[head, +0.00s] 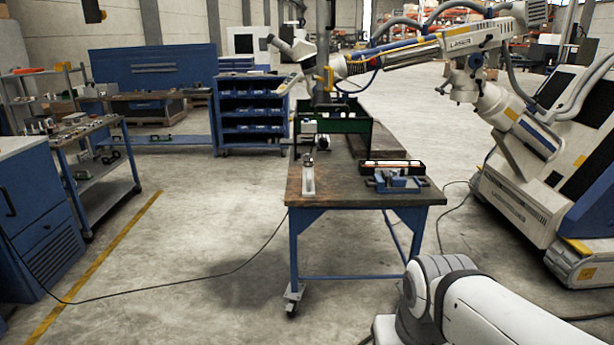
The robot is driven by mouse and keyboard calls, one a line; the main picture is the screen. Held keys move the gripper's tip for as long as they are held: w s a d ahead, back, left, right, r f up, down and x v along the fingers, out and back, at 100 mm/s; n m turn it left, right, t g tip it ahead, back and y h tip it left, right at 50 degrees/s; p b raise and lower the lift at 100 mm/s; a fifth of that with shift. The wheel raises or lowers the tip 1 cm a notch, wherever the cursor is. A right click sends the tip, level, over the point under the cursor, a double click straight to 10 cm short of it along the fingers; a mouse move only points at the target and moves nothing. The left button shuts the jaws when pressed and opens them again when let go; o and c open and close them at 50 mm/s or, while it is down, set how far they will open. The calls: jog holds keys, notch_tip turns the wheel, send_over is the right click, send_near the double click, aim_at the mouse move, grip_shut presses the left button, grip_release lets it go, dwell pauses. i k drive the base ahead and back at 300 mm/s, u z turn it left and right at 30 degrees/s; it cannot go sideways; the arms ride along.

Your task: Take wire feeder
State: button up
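I cannot pick out the wire feeder for certain in the head view. A small white upright device (308,177) stands at the near left of the wooden-topped workbench (335,190). A blue vise-like device (396,182) sits at the bench's near right, in front of a dark tray with a light rod (392,166). A green-framed box (334,126) stands further back on the bench. My white arm shows at the lower right, in front of the bench. My gripper is outside the frame.
A large white laser machine (520,205) stands right of the bench, its arm reaching above the bench's far end. Carts with tools (95,170) and a blue cabinet (40,225) stand at left. A cable (190,287) crosses the otherwise clear floor left of the bench.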

aim_at(308, 182)
jog(key=k, duration=0.6)
jog(key=z, duration=0.45)
jog(key=i, duration=2.75)
jog(key=u, duration=1.15)
jog(key=i, duration=0.75)
jog(key=u, duration=0.3)
jog(key=k, duration=0.85)
jog(key=u, duration=0.2)
jog(key=i, duration=1.05)
jog(key=z, duration=0.05)
